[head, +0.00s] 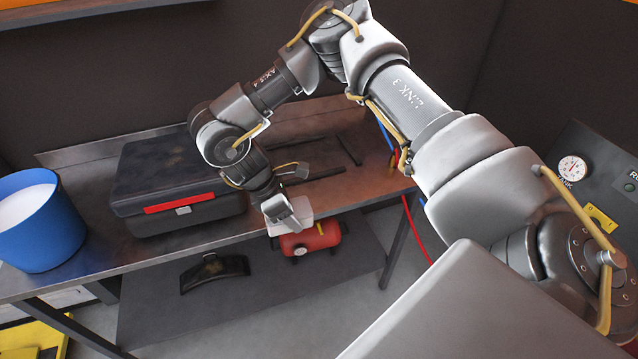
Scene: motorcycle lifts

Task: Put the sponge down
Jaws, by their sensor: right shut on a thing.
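My right arm reaches in from the right, and its right gripper (287,221) points down near the front edge of the metal workbench (240,234). The gripper is shut on a pale, whitish block, the sponge (300,211). The sponge shows beside and behind the fingers; part of it is hidden by them. From this angle I cannot tell whether it touches the bench top or hangs just in front of the edge. My left gripper is not in view.
A black toolbox (170,185) with a red stripe and a blue bucket (40,220) stand on the bench left of the gripper. A red tank (312,238) and a black curved part (214,270) are on the lower shelf (150,310). A gauge panel (590,165) stands at right.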

